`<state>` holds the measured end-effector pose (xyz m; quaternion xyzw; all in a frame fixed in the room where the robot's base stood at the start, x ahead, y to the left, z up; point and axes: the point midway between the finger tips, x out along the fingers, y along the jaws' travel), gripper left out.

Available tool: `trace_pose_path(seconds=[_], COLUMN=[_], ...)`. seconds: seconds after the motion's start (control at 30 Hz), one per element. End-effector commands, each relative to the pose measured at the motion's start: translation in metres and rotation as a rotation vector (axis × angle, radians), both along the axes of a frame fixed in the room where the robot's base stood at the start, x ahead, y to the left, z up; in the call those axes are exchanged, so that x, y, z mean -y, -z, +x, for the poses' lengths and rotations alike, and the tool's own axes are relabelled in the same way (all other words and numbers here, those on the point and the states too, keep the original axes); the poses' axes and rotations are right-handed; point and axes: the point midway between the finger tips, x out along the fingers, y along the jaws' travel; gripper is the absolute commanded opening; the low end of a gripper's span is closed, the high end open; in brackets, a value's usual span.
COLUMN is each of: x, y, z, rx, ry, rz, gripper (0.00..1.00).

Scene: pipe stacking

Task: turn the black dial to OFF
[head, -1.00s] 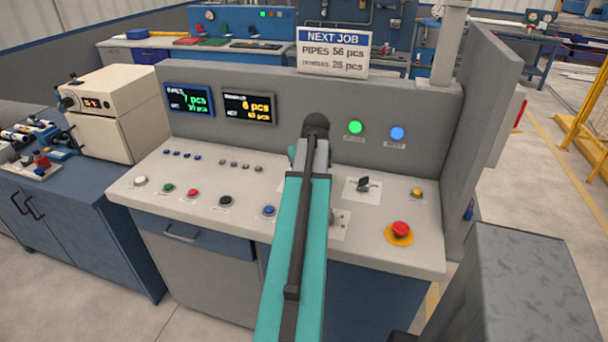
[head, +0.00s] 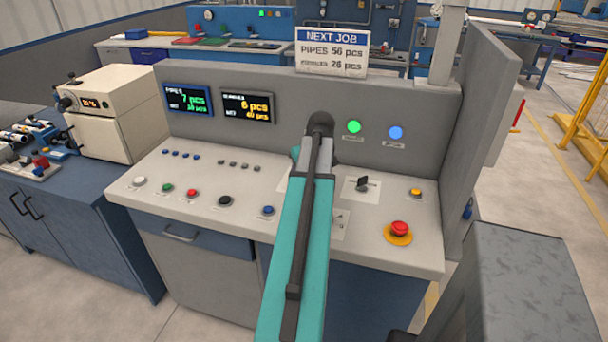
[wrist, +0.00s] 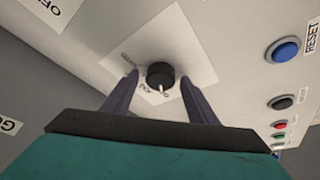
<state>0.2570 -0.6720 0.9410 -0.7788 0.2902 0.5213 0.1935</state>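The black dial (wrist: 160,74) sits on a white label plate (wrist: 190,43) in the wrist view. A white mark on the dial points toward the bottom of the picture. Small printing around it is too blurred to read surely. My gripper (wrist: 158,81) is open, with one dark finger on each side of the dial. I cannot tell whether either finger touches it. In the head view, my arm hides the dial and the gripper; part of a label plate (head: 342,222) shows right of the arm.
A blue RESET button (wrist: 286,49) and several other buttons line the wrist view's right side. In the head view, a black switch (head: 362,183), a yellow button (head: 415,192) and a red mushroom button (head: 400,229) stand right of my arm. The upright panel (head: 300,105) rises behind.

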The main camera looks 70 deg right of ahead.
Motion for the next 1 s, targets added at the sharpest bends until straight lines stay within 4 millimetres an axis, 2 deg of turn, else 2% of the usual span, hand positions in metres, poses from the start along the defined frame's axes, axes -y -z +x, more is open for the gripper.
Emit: trace_pose_path(seconds=[0.47,0.67,1.0], x=[-0.001,-0.004,-0.013], y=[-0.004,-0.016,-0.049], z=[0.0,-0.004,-0.015], rx=[0.002,0.002,0.003], ry=[0.001,0.001,0.001], rz=[-0.001,-0.001,-0.002], gripper=[0.54,0.54,0.54])
